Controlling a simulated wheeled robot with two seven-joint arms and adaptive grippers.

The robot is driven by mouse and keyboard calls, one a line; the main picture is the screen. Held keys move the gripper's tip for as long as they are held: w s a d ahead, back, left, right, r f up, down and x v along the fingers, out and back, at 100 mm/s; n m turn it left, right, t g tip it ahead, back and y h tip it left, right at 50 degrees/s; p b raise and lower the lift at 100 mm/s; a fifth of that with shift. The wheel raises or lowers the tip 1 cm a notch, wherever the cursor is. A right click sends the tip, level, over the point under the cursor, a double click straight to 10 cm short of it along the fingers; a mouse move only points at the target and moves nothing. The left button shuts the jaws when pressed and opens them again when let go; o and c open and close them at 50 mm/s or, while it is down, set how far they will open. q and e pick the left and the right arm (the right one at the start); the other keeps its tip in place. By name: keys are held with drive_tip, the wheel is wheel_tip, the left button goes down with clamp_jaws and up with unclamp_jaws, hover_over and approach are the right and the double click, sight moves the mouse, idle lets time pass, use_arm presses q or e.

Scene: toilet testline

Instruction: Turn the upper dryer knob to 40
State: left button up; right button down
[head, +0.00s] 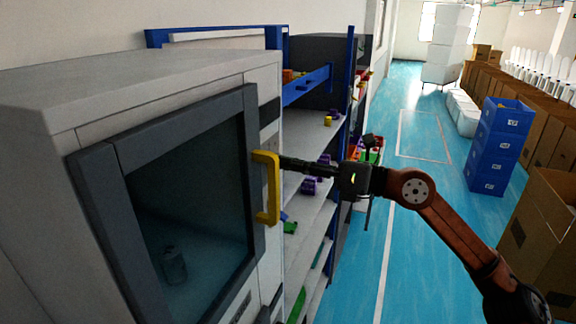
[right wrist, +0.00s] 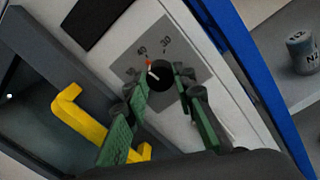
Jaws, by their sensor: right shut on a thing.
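The upper dryer knob (right wrist: 163,75) is a round black dial on a grey plate (right wrist: 127,62) in the right wrist view. A white and red pointer mark (right wrist: 150,69) lies at its upper left, toward the left of two small numerals. The right numeral reads 30; the left one is too blurred to read surely. My right gripper (right wrist: 158,85) has its green-padded fingers on both sides of the knob, shut on it. In the head view my right gripper (head: 283,163) reaches the dryer (head: 180,100) front beside the yellow handle (head: 272,190), and the knob is hidden. My left gripper is not in view.
The yellow handle (right wrist: 75,115) sits close to the left finger in the right wrist view. A blue-framed shelf (head: 318,150) with colored parts stands right of the dryer. Blue crates (head: 500,145) and cardboard boxes (head: 550,230) stand right of the open blue floor.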

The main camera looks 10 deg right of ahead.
drive_tip(key=shift+m, duration=1)
drive_tip(key=c, duration=1.6)
unclamp_jaws()
drive_tip(key=v, duration=1.2)
